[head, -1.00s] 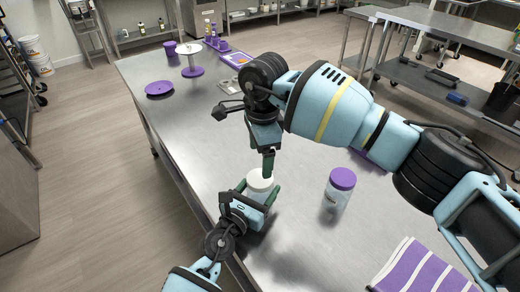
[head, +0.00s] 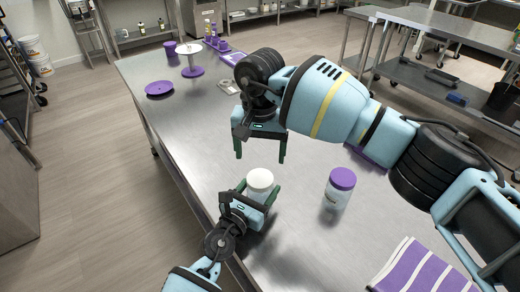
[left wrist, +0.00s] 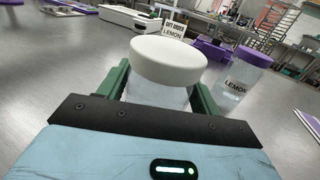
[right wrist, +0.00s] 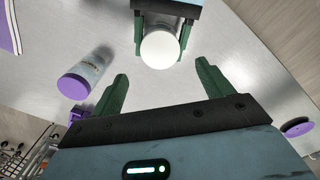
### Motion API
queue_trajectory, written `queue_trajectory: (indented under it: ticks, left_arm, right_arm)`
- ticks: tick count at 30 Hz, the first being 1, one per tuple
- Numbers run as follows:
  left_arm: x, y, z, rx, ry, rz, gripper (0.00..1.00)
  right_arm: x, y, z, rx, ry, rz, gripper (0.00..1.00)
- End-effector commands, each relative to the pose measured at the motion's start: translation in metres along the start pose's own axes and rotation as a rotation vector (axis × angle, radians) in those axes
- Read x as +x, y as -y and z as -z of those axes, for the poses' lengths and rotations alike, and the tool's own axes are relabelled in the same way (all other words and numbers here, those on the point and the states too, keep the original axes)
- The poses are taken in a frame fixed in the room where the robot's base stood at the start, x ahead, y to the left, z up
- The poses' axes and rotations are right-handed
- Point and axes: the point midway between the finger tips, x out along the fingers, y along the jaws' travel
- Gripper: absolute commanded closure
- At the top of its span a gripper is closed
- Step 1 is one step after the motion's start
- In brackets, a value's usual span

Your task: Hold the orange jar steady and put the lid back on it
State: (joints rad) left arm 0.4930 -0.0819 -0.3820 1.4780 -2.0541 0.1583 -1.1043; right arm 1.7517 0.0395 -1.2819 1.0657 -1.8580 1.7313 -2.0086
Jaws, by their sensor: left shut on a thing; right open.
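The jar (left wrist: 158,97) is clear and stands upright on the steel table; no label on it faces a camera. A white lid (head: 260,178) sits on its mouth and looks about level; I cannot tell how tight it is. My left gripper (head: 258,190) is shut on the jar's body, one green finger on each side below the lid. My right gripper (head: 260,158) is open and empty above and behind the jar. In the right wrist view the white lid (right wrist: 160,50) lies just beyond the open fingertips.
A clear jar with a purple lid (head: 342,179), labelled LEMON in the left wrist view (left wrist: 236,80), stands to the right. A purple-striped cloth (head: 428,270) lies at the front right. A purple disc (head: 159,89) and a spool-like stand (head: 193,70) are far left.

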Motion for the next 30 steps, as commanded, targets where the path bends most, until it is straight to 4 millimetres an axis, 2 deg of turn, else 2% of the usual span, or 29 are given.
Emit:
queue_trajectory:
  ticks: [11, 24, 30]
  left_arm:
    - [0.000, 0.000, 0.000, 0.000, 0.000, 0.000, 0.99]
    - [0.000, 0.000, 0.000, 0.000, 0.000, 0.000, 0.99]
    - [0.000, 0.000, 0.000, 0.000, 0.000, 0.000, 0.99]
  right_arm:
    - [0.006, 0.000, 0.000, 0.002, 0.002, 0.000, 0.21]
    - [0.064, 0.000, 0.000, 0.004, 0.002, 0.000, 0.21]
    - [0.078, 0.000, 0.000, 0.002, 0.001, 0.001, 0.21]
